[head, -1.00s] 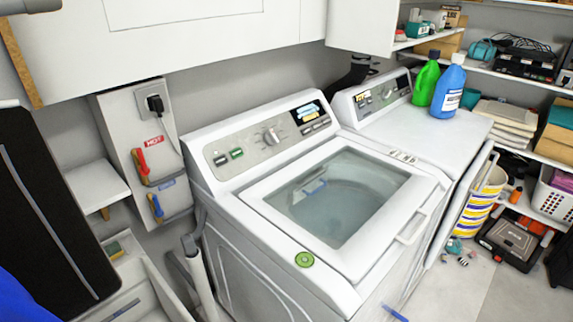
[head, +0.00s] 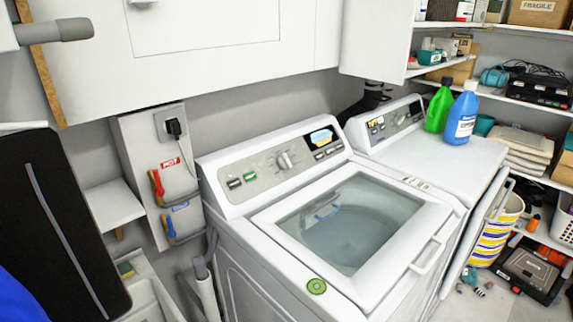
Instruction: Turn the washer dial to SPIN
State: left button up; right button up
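The washer (head: 240,235) is a white top-loader with a see-through lid that is shut. Its grey control panel (head: 255,172) slopes up at the back. The round silver dial (head: 285,160) sits near the middle of that panel, and its marks are too small to read, so I cannot tell its setting. A small lit display (head: 321,138) is right of the dial, with buttons below it. Neither of my grippers shows in the head view, and nothing touches the dial.
A second white machine (head: 435,160) stands to the right, with a green bottle (head: 438,108) and a blue bottle (head: 462,117) on top. White cabinets (head: 200,60) hang above the washer. Red and blue valve handles (head: 157,188) are left of it. Loaded shelves (head: 530,100) fill the right side.

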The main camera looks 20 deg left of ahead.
aim_at(284, 162)
jog(key=k+u, duration=0.35)
jog(key=k+j+u, duration=0.15)
jog(key=u, duration=0.25)
jog(key=i+l+u, duration=0.15)
jog(key=l, duration=0.25)
jog(key=i+l+u, duration=0.15)
jog(key=l, duration=0.25)
jog(key=l+u, duration=0.2)
jog(key=l, duration=0.2)
jog(key=i+l+u, duration=0.15)
jog(key=l, duration=0.3)
